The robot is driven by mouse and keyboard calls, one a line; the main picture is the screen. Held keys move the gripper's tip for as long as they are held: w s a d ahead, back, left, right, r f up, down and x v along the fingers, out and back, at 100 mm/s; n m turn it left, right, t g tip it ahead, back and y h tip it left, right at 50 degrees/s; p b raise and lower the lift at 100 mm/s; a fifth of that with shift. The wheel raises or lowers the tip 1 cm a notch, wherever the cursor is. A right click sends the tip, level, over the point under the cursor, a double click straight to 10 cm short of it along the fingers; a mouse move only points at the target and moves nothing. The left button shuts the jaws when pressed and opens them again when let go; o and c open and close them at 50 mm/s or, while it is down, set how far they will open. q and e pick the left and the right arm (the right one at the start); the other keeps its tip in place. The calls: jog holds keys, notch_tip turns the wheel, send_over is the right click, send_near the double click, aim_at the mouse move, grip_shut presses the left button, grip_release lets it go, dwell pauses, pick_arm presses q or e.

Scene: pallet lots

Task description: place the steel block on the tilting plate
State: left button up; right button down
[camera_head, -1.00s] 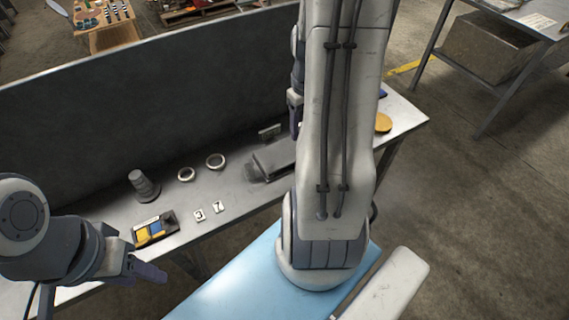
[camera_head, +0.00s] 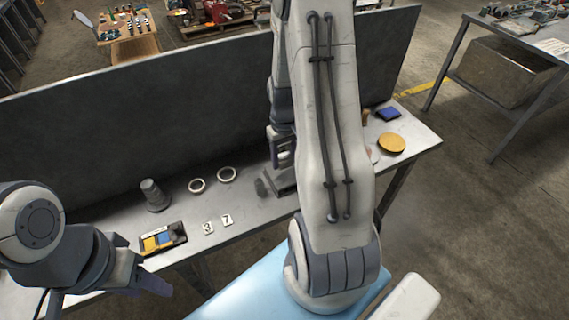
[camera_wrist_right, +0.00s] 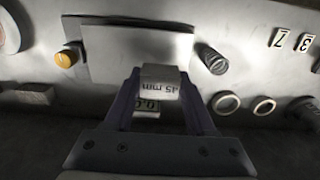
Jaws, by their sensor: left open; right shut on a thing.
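The steel block (camera_wrist_right: 160,74), a pale block with an upside-down "mm" marking, is held between the fingers of my right gripper (camera_wrist_right: 162,92). The light grey tilting plate (camera_wrist_right: 120,50) lies behind the block in the right wrist view; I cannot tell whether they touch. In the head view the plate (camera_head: 283,184) is mostly hidden by my right arm, and the right gripper (camera_head: 281,158) is over it, partly hidden. A small display (camera_wrist_right: 148,108) is half covered by the block. My left gripper (camera_head: 148,276) is open and empty, at the front of the bench.
On the bench (camera_head: 250,208) stand a grey stepped cylinder (camera_head: 154,196), two rings (camera_head: 197,185) (camera_head: 227,174), number tiles (camera_head: 208,228) and a tray with yellow and blue pieces (camera_head: 163,239). A yellow disc (camera_head: 391,143) lies at right. A dark panel (camera_head: 120,130) runs behind.

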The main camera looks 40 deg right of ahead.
aim_at(285, 165)
jog(key=shift+f, duration=1.45)
jog(key=shift+f, duration=0.2)
jog(key=shift+c, duration=1.1)
grip_release()
jog(key=shift+r, duration=0.1)
